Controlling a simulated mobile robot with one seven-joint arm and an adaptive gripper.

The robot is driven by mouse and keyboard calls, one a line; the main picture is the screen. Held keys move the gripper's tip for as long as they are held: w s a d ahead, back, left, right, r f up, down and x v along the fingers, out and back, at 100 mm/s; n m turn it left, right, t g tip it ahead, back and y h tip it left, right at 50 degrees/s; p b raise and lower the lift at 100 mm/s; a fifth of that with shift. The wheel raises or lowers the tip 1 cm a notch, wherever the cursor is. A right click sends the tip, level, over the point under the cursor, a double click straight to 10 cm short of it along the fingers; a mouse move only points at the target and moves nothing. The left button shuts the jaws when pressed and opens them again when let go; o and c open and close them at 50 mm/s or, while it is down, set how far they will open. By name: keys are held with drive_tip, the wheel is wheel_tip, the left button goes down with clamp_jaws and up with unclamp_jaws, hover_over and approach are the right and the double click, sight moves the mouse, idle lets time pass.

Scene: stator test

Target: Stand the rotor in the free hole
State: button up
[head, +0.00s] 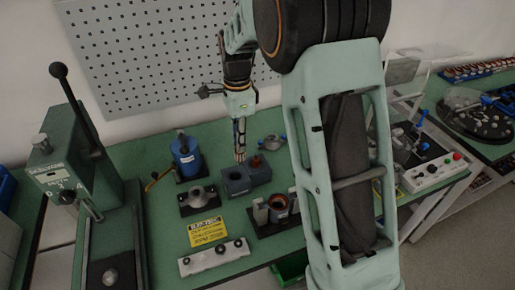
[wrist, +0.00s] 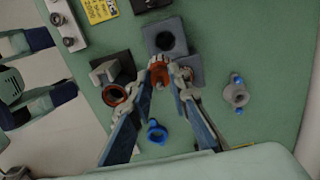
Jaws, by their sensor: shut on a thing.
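My gripper (head: 240,152) points down above the grey holed blocks. In the wrist view its fingers (wrist: 160,72) are closed around an orange-red piece, the rotor (wrist: 160,76). In the head view the rotor is hardly visible at the fingertips. The left block (head: 237,182) has a round dark hole, which shows empty in the wrist view (wrist: 166,40). The right block (head: 261,173) has a red piece (head: 256,161) on its top. In the wrist view a finger partly covers this block (wrist: 194,66). The rotor's lower end cannot be made out.
A fixture with a copper-ringed cylinder (head: 279,203) stands to the right front. A blue cylinder (head: 186,158) and a flanged grey part (head: 198,197) stand to the left. A grey part with blue ends (head: 270,143) lies behind. A yellow sign (head: 208,230) and a rail (head: 214,258) lie in front.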

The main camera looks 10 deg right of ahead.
drive_tip(key=f+b, duration=0.1)
drive_tip(key=w+a+f+b, duration=0.1)
drive_tip(key=f, duration=0.1)
drive_tip(key=a+f+b, duration=0.1)
drive_tip(key=b, duration=0.1)
drive_tip(key=shift+w+f, duration=0.15)
drive_tip(key=shift+f, duration=0.15)
idle(0.5)
drive_tip(key=shift+f+b, duration=1.05)
drive_tip(key=shift+f, duration=0.85)
drive_tip(key=shift+f, duration=0.1)
wheel_tip(320, 180, down, 3)
drive_tip(key=shift+r+b, duration=0.15)
drive_tip(key=shift+b, duration=0.7)
